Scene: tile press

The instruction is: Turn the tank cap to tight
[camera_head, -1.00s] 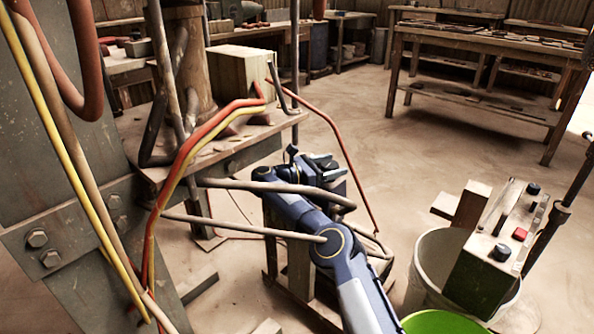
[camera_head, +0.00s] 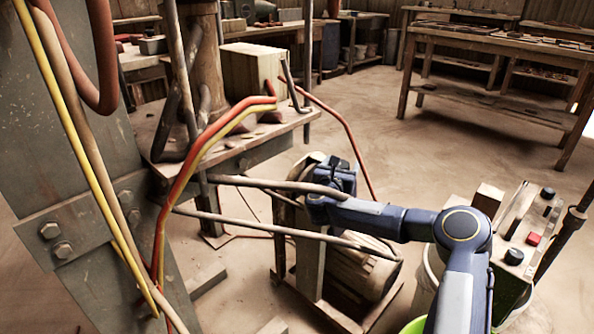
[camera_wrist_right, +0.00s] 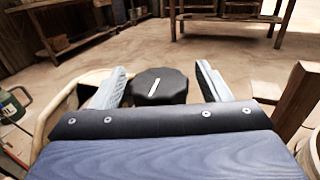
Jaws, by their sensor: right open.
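The tank cap (camera_wrist_right: 160,86) is a dark, ridged round knob with a pale line on top, in the middle of the right wrist view. The line runs nearly straight away from me, tilted slightly right. My right gripper (camera_wrist_right: 160,72) is open, with one grey finger on each side of the cap and a visible gap to each. In the head view my right gripper (camera_head: 340,176) is above the rounded tan machine body (camera_head: 362,268) beside the press, and the cap cannot be made out there. My left gripper is not in view.
Hoses and pipes (camera_head: 290,232) from the press cross in front of the machine body. A control box (camera_head: 515,250) with a red button stands at the right, above a pale bucket (camera_head: 425,285). Workbenches (camera_head: 490,45) stand at the back, with open floor before them.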

